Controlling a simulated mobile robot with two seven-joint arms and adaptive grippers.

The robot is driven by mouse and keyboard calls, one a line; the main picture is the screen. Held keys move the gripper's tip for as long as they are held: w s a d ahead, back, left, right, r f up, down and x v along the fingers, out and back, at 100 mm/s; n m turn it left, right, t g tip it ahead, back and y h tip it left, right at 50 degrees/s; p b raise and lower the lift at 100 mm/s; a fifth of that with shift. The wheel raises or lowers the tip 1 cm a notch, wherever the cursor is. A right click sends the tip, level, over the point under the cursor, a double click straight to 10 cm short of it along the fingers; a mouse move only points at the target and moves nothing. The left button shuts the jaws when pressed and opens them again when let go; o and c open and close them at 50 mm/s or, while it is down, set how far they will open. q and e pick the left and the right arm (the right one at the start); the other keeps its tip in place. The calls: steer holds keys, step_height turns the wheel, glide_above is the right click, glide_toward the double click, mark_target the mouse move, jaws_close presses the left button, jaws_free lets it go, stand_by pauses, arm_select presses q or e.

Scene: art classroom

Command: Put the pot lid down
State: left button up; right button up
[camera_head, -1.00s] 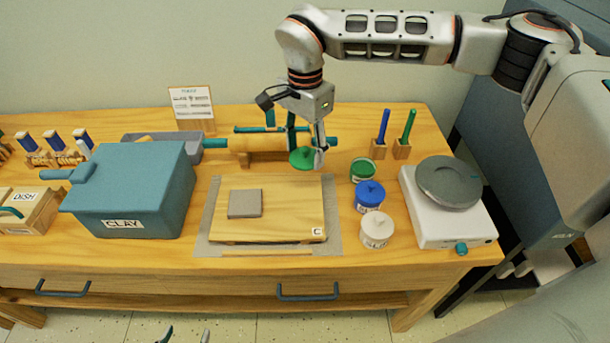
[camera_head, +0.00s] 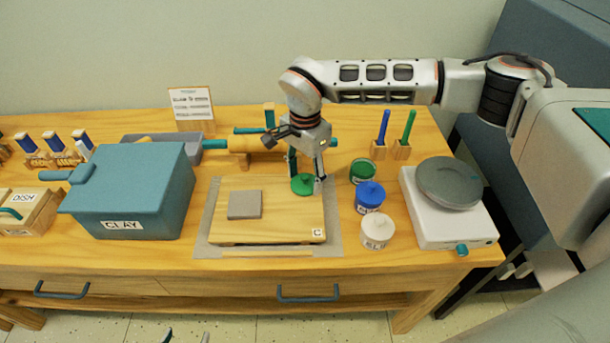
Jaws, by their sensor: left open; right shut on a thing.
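The green pot lid (camera_head: 302,185) is at the back right corner of the wooden board (camera_head: 285,218). My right gripper (camera_head: 304,180) comes down from above and is shut on the lid. I cannot tell whether the lid touches the board. The green pot (camera_head: 362,172) stands uncovered to the right of the lid, with green showing at its top. Only the fingertips of my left gripper (camera_head: 185,336) show at the bottom edge; they are apart and empty, in front of the table.
A blue-lidded pot (camera_head: 369,195) and a white-lidded pot (camera_head: 377,230) stand in front of the green pot. A grey slab (camera_head: 245,204) lies on the board. The rolling pin (camera_head: 255,144) lies behind; the scale (camera_head: 449,215) is at right, the clay box (camera_head: 135,190) at left.

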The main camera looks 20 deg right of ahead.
mark_target(305, 176)
steer(key=shift+f, duration=0.15)
steer(key=o, duration=0.8)
step_height(305, 176, up, 12)
steer(key=shift+r, duration=0.2)
